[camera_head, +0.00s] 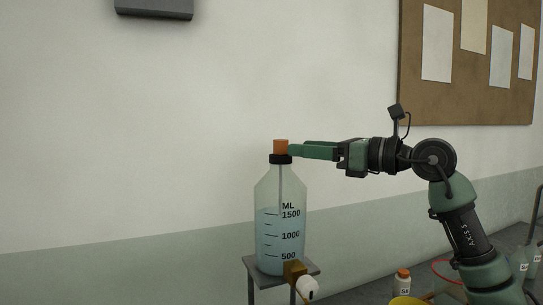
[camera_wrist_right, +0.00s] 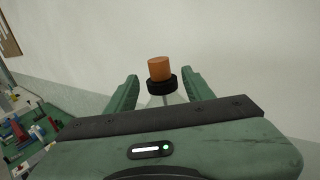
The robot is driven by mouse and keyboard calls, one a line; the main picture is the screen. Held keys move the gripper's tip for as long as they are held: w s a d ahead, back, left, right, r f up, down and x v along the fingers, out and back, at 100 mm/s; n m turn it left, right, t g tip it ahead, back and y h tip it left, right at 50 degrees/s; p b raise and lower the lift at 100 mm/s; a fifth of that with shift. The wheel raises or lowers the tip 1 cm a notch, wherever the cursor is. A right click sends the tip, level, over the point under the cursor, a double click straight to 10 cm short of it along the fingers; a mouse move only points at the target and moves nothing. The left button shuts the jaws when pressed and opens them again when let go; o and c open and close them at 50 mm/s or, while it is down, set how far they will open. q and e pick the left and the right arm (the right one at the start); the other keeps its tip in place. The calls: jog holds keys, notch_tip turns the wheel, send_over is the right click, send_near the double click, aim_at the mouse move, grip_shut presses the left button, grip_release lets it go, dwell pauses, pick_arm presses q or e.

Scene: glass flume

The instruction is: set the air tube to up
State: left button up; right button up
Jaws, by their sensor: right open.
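A clear bottle (camera_head: 280,220) with blue liquid and ML marks stands upright on a small grey stand. The air tube (camera_head: 281,184) runs down inside it from a black collar, with an orange top (camera_head: 281,146) above the collar. My right gripper (camera_head: 292,150) reaches in from the right at the height of the orange top. In the right wrist view, its two green fingers (camera_wrist_right: 160,85) are open, one on each side of the orange top (camera_wrist_right: 159,68) and black collar (camera_wrist_right: 162,84), with gaps visible. My left gripper is not in view.
The grey stand (camera_head: 256,273) carries the bottle, with a brass outlet (camera_head: 293,270) and white tap (camera_head: 307,288) low at its front. A small orange-capped bottle (camera_head: 402,282) and a yellow container (camera_head: 407,300) are lower right. The wall is behind; space left of the bottle is clear.

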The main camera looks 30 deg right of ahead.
aim_at(281, 145)
jog(key=p+x, duration=0.1)
jog(key=x, duration=0.2)
jog(key=p+x, duration=0.2)
jog(key=x, duration=0.1)
jog(key=shift+w+a+r, duration=0.2)
jog(key=shift+r, duration=0.05)
jog(key=shift+w+a+f, duration=0.15)
jog(key=shift+w, duration=0.1)
jog(key=shift+s, duration=0.15)
grip_shut()
dwell(0.9)
